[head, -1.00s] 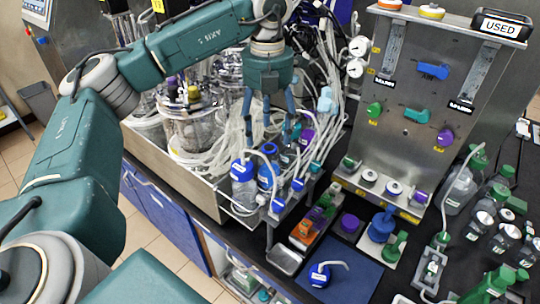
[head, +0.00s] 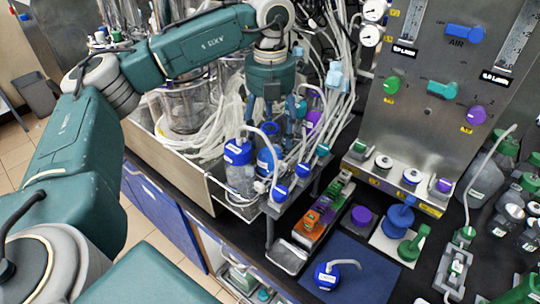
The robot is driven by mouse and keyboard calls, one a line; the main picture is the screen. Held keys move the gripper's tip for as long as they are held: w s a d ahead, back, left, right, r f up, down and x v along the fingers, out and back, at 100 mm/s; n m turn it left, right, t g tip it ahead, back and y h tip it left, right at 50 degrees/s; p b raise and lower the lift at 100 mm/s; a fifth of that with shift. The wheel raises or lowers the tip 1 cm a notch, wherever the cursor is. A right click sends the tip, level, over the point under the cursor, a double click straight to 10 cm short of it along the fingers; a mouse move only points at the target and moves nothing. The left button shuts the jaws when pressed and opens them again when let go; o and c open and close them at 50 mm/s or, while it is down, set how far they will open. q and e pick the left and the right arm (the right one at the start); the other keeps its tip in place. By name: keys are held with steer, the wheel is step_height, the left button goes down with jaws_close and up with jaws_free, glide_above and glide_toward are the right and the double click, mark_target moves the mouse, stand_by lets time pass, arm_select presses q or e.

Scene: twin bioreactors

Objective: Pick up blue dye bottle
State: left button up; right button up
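A bottle with a blue cap and blue body (head: 268,164) stands in the metal rack at the front of the steel tray, partly hidden by tubing. Just left of it is a clear bottle with a blue cap (head: 238,168). My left gripper (head: 270,124) points down from above, its fingers spread around the space just over the blue bottle. It looks open, with nothing between the fingers. Whether a finger touches the cap or tubes cannot be told. My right gripper is not in view.
White tubes (head: 215,140) crowd around the bottles. A steel control panel (head: 425,115) stands to the right. A blue mat (head: 355,275) in front carries a small blue-capped flask (head: 325,275).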

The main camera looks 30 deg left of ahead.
mark_target(270, 158)
arm_select(q)
step_height(270, 158, down, 2)
steer(key=shift+f, duration=0.25)
steer(key=shift+a+f+p, duration=0.1)
steer(key=shift+f+p, duration=0.25)
steer(key=shift+f, duration=0.3)
step_height(270, 158, down, 4)
steer(key=shift+f+p, duration=0.15)
steer(key=shift+p, duration=0.4)
steer(key=shift+f, duration=0.35)
steer(key=c, duration=1)
steer(key=shift+c, duration=1.2)
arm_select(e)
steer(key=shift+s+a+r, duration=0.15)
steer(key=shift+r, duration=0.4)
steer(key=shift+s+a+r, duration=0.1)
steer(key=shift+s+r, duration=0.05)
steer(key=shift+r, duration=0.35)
arm_select(q)
steer(key=shift+r, duration=0.15)
